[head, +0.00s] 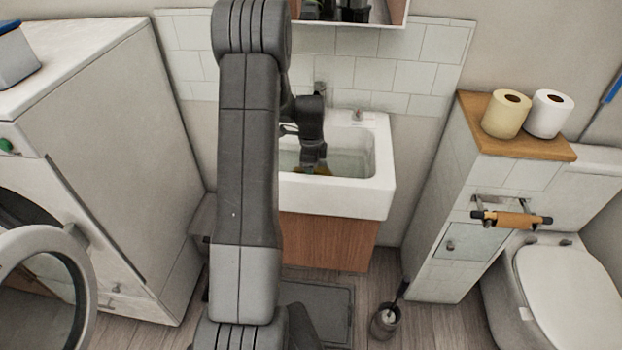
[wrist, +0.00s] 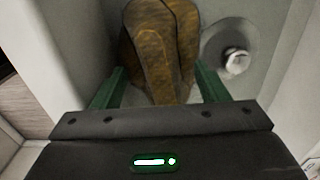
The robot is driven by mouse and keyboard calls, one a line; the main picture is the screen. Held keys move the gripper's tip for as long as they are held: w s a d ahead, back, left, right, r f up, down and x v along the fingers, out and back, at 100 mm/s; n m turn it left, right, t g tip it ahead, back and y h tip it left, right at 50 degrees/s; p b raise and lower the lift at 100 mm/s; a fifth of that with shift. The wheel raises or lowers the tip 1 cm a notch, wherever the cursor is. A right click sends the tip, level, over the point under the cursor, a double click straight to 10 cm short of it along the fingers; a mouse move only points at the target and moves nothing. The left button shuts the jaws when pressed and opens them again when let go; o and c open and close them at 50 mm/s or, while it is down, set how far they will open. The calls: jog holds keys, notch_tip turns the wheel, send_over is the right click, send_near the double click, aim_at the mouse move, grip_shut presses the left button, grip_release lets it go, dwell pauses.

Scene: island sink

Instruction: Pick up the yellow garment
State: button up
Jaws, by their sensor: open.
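The yellow garment (wrist: 162,50) lies in the sink basin and looks brownish yellow and folded or bunched in the wrist view. A small yellow part of it (head: 323,170) shows in the head view below my gripper. My gripper (wrist: 158,88) is open, with one green finger on each side of the garment's near part. I cannot tell whether the fingers touch it. In the head view my gripper (head: 314,166) points down into the white sink (head: 345,202). My arm hides the sink's left part.
A round drain fitting (wrist: 236,62) is right of the garment. The sink's walls stand close around my gripper. A faucet (head: 320,90) is behind it. A washing machine (head: 95,150) with its door open is at left. A tiled cabinet with toilet rolls (head: 507,115) is at right.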

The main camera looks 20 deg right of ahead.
jog(key=shift+f, duration=0.2)
dwell(0.5)
jog(key=c, duration=0.6)
jog(key=shift+c, duration=0.2)
